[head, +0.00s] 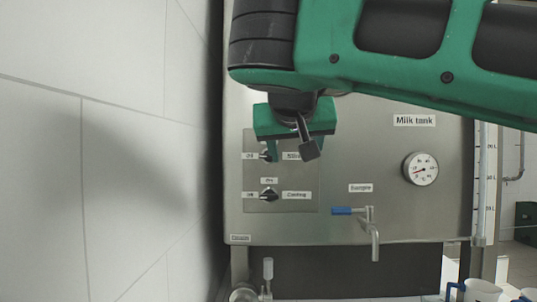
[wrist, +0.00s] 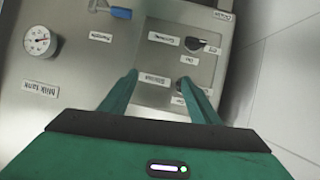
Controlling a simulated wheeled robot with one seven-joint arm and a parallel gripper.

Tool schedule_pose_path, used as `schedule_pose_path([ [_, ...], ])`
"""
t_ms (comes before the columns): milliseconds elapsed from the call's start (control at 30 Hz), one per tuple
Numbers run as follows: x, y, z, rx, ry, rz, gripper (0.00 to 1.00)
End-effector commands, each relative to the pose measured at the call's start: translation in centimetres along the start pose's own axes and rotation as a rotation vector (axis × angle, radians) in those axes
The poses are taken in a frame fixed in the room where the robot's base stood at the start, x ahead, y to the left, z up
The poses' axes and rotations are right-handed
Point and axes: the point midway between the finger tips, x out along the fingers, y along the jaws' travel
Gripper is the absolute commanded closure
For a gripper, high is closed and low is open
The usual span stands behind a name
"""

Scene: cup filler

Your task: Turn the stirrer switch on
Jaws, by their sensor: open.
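The stirrer switch (head: 265,156) is a dark knob in the upper row of a small control plate on the steel milk tank, with a label on each side. My gripper (head: 285,150) is in front of this upper row and covers part of the switch. In the wrist view my gripper (wrist: 160,79) is open, with nothing held between its fingers. The Stirring label (wrist: 154,79) shows between them. The switch there is mostly hidden by the right-hand finger, so I cannot tell its position or whether the finger touches it.
The Cooling switch (head: 269,195) is just below, and also shows in the wrist view (wrist: 194,43). A blue-handled tap (head: 343,211) and a round gauge (head: 420,168) are to the right. A tiled wall (head: 120,150) stands close on the left. Cups (head: 482,290) are at lower right.

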Motion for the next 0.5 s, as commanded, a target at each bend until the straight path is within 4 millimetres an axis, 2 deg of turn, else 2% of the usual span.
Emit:
schedule_pose_path([
  [33, -1.7, -2.0, -0.9, 0.014, 0.021, -0.035, 0.44],
  [100, -3.5, -3.5, -1.8, 0.033, 0.041, -0.062, 0.44],
  [233, -5.3, -4.8, -2.4, 0.053, 0.057, -0.087, 0.44],
  [367, -4.8, -4.9, -2.6, 0.058, 0.061, -0.088, 0.44],
  [500, -2.8, -4.9, -2.7, 0.058, 0.059, -0.084, 0.44],
])
